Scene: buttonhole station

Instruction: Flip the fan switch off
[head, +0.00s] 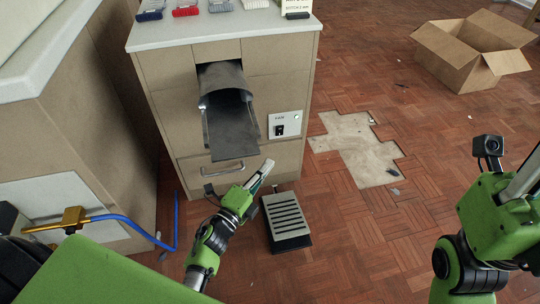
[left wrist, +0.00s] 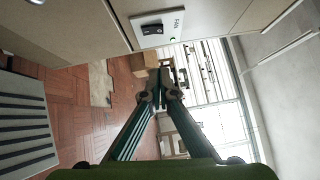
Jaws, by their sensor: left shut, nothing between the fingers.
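The fan switch (head: 279,130) is a small black rocker on a white panel (head: 290,118) on the cabinet front. In the left wrist view the switch (left wrist: 152,30) sits near the top, beside the label FAN and a small lit green light (left wrist: 172,39). My left gripper (head: 268,165) is shut and empty, below and a little left of the panel, apart from it. Its fingertips (left wrist: 162,92) meet in the middle of the left wrist view, below the panel. My right arm shows at the right edge; its fingers are not clear.
A dark chute (head: 232,125) juts from the cabinet above a drawer handle (head: 222,170). A slatted grey pedal (head: 287,220) is on the floor beside my left gripper. An open cardboard box (head: 465,60) stands at the back right. Bare floor lies right of the cabinet.

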